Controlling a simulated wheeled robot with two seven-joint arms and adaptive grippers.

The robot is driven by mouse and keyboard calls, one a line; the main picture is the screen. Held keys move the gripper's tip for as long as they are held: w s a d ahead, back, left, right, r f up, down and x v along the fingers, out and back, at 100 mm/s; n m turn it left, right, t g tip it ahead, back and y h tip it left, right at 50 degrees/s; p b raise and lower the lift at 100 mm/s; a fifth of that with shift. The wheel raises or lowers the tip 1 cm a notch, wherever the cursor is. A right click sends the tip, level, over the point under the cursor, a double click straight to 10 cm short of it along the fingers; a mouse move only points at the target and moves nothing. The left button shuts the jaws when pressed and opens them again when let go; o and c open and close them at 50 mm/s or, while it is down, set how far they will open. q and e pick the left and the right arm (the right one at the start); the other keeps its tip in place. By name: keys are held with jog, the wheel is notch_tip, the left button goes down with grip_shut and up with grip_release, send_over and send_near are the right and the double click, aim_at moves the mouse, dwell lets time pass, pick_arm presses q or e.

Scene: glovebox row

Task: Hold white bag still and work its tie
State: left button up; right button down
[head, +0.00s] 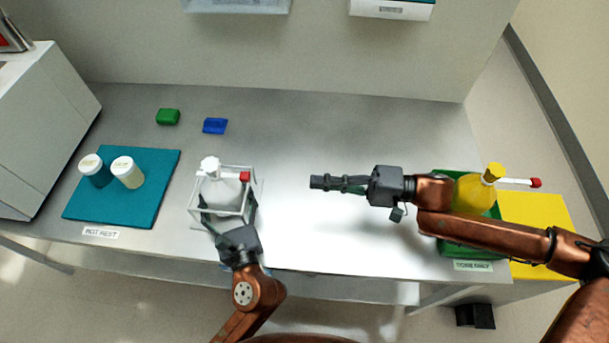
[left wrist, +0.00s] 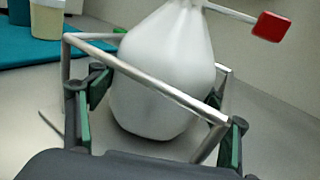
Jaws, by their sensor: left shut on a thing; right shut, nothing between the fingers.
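The white bag (head: 221,191) stands upright in an open metal wire frame (head: 193,211) on the bench, left of the middle. Its tie is a white strip with a red end (head: 244,176) pointing right; the red end also shows in the left wrist view (left wrist: 272,26). My left gripper (head: 227,212) is at the frame's near side, its fingers either side of the bag (left wrist: 160,75), closed on it; exact contact is partly hidden by the frame's bars. My right gripper (head: 316,182) is shut and empty, pointing left above the bench, well right of the tie.
A yellow bag (head: 472,194) with a red-ended tie stands in a green tray (head: 450,247) at right, partly behind my right arm. A teal mat (head: 150,203) holds two lidded jars at left. Green (head: 168,117) and blue (head: 215,126) blocks lie behind. The bench middle is clear.

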aim_at(229, 209)
pick_arm(q)
jog(key=o, duration=1.5)
jog(key=shift+o, duration=0.2)
jog(key=v, duration=0.7)
jog(key=shift+s+d, duration=0.2)
jog(key=shift+d, duration=0.05)
